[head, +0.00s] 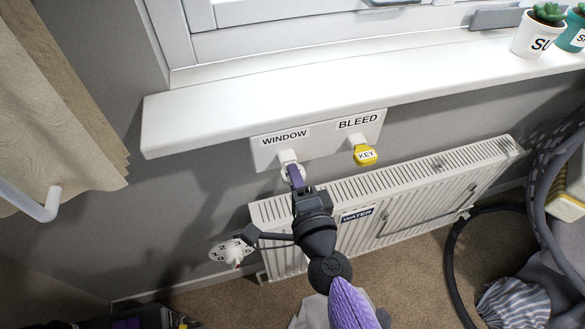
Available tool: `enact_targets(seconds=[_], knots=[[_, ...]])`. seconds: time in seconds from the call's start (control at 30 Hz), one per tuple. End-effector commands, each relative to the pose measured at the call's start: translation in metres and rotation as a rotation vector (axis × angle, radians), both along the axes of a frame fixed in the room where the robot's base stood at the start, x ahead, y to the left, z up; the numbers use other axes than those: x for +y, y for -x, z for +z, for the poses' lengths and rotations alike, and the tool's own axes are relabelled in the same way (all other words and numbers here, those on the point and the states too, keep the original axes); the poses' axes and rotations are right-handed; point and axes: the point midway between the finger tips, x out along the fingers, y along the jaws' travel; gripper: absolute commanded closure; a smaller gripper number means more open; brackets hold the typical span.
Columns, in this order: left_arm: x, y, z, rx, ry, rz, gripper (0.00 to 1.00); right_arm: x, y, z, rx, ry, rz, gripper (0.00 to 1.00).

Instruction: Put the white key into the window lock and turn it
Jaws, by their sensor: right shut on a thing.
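A white panel (267,154) is on the wall under the sill, with one spot labelled WINDOW (284,138) and one labelled BLEED (357,121). My right gripper (292,172) is shut on the white key (287,157), directly below the WINDOW label. The key is at the window lock, but the lock's opening is hidden behind the key and fingers. I cannot tell how deep the key sits or whether it is turned. A yellow key (366,156) marked KEY is at the BLEED spot. My left gripper is not in view.
A white radiator (420,190) labelled WATER stands below the panel, close to my right arm. A numbered dial (232,252) is at its left end. The sill (230,108) juts out above. A curtain (55,110) hangs left; a dark hose (452,265) lies right.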

Motion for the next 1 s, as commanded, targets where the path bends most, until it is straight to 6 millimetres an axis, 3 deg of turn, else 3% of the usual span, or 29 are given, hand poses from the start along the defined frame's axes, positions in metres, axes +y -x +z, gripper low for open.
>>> enact_targets(seconds=[0.83,1.0], knots=[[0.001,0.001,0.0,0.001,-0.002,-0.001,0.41,-0.004,0.012,0.0,0.0,0.001,0.0,1.0],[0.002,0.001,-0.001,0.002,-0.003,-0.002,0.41,-0.007,0.022,-0.001,0.001,0.0,0.0,1.0]])
